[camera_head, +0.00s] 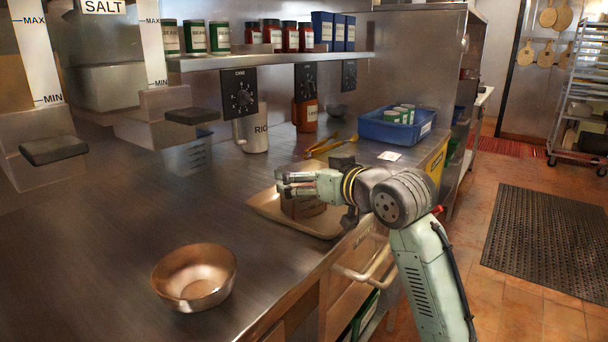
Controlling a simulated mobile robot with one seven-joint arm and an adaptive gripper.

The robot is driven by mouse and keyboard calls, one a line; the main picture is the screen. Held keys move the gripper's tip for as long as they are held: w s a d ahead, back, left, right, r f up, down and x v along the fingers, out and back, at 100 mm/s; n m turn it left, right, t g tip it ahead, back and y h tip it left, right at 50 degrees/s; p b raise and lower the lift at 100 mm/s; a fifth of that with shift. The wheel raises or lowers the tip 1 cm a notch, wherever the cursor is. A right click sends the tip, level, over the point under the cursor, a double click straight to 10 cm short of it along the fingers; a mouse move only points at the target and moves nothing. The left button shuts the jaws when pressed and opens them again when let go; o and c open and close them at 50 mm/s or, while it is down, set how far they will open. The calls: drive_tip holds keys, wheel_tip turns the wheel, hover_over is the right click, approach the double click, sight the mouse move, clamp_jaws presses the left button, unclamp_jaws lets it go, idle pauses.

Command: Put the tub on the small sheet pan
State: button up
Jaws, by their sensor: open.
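The small sheet pan (322,230) is tan and shallow and lies on the steel counter near its front edge. A small brown container, which looks like the tub (303,209), stands upright on the pan. My gripper (283,183) is directly above the tub in the picture, its fingers pointing left, open. The fingers and arm hide the tub's top and part of the pan. I cannot tell whether the fingers touch the tub.
A copper-coloured bowl (195,277) sits at the counter's near front. A blue bin (396,126) with several green-lidded containers, yellow tongs (328,146) and a metal pitcher (254,134) are behind. A shelf (270,60) with cans overhangs the back.

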drive_tip(key=b+v, duration=0.1)
drive_tip(key=v, duration=0.9)
drive_tip(key=shift+d+f, duration=0.1)
drive_tip(key=shift+f, duration=0.05)
